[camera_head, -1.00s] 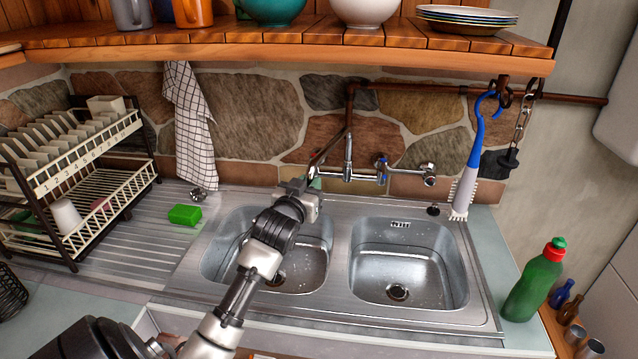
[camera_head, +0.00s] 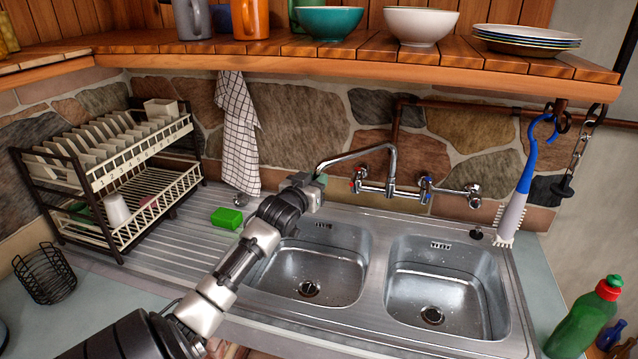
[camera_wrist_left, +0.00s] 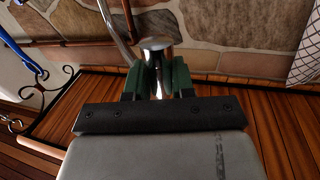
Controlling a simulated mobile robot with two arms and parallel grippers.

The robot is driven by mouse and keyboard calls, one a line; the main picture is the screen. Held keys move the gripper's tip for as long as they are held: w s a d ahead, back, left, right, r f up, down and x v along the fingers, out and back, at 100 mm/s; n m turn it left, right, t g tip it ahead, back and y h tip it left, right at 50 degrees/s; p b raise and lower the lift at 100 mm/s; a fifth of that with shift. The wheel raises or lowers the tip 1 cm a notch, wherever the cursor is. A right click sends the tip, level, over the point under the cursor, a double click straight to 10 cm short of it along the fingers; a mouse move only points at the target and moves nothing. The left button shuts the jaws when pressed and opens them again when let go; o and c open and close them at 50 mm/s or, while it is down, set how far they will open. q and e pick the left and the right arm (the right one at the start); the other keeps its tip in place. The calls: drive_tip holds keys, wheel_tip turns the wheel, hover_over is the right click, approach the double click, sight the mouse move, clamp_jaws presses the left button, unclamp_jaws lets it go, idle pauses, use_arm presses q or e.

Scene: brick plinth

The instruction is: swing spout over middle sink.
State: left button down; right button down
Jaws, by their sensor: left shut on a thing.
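The chrome spout (camera_head: 350,154) comes from the wall-mounted tap (camera_head: 392,185) and reaches left in the head view. Its outer end is at the back left of the left sink basin (camera_head: 325,262). My left gripper (camera_head: 315,180) is at that end. In the left wrist view, the green fingers of the left gripper (camera_wrist_left: 158,80) are shut on the shiny spout end (camera_wrist_left: 157,48). The right sink basin (camera_head: 440,280) lies beside the left one, with no spout above it. My right gripper is not in view.
A green sponge (camera_head: 227,218) lies on the drainboard, with a dish rack (camera_head: 110,180) to its left. A wooden shelf (camera_head: 350,75) with dishes overhangs the tap.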

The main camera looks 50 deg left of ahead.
use_arm(q)
drive_tip(key=shift+a, duration=0.1)
drive_tip(key=c, duration=1.2)
unclamp_jaws()
drive_tip(key=shift+o, duration=1)
drive_tip(key=shift+s, duration=0.1)
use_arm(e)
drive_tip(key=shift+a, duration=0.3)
use_arm(q)
drive_tip(key=shift+s+d+f, duration=0.15)
drive_tip(key=shift+s+d, duration=0.05)
drive_tip(key=shift+s, duration=0.25)
drive_tip(key=b+v, duration=0.3)
drive_tip(key=v, duration=0.7)
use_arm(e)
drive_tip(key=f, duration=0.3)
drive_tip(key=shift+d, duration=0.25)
